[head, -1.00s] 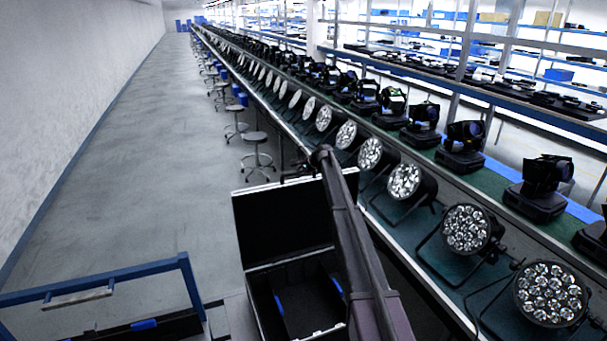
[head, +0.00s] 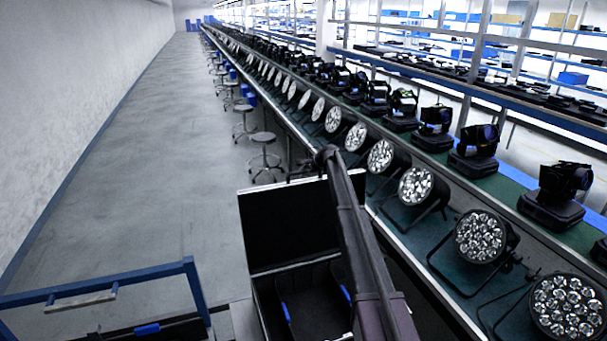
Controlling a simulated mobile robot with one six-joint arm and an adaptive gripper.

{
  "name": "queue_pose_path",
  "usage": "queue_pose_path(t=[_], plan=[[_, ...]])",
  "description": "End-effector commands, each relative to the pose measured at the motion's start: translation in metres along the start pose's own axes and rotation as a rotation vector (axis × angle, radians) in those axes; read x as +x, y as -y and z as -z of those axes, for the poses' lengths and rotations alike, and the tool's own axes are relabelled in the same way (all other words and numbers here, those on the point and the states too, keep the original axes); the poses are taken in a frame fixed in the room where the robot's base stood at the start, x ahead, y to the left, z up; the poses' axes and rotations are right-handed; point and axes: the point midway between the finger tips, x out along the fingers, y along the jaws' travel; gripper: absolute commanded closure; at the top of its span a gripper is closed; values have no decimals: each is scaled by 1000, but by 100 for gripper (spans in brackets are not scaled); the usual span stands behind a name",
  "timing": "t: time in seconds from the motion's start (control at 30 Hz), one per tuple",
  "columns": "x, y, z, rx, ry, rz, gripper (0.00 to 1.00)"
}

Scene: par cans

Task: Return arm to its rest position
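My arm (head: 362,250) rises from the bottom of the head view as a long dark link to a joint near the middle. A thin dark end part juts left from that joint, above an open black case. My gripper is too small and dark there to make out its fingers, so I cannot tell whether it is open or shut. I see no object held at that end. The arm passes in front of the case's right side and part of the bench.
The open case (head: 288,222) has a raised lid and a divided inside. Round par cans (head: 480,237) line the long bench on the right, with moving-head lights (head: 556,195) behind. Stools (head: 264,140) stand along the bench. A blue rail (head: 100,281) is at lower left. The grey aisle floor (head: 165,150) is clear.

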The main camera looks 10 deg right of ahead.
Motion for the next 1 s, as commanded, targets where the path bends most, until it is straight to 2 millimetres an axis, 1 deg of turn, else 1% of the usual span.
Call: queue_pose_path(t=[0.03,0.07,0.1,0.47,0.57,0.67,0.77,0.93,0.97,1.0], plan=[[-1,1,1,1,-1,2,55],[-1,1,1,1,-1,1,46],[-1,1,1,1,-1,1,40],[0,0,0,-1,0,-2,40],[2,0,-4,-7,5,-2,40],[5,-1,-16,-25,18,-2,40],[11,-1,-34,-54,38,-3,40],[23,-3,-74,-119,85,-2,40],[25,-6,-82,-133,93,-3,40],[20,-26,-83,-155,86,-19,40]])
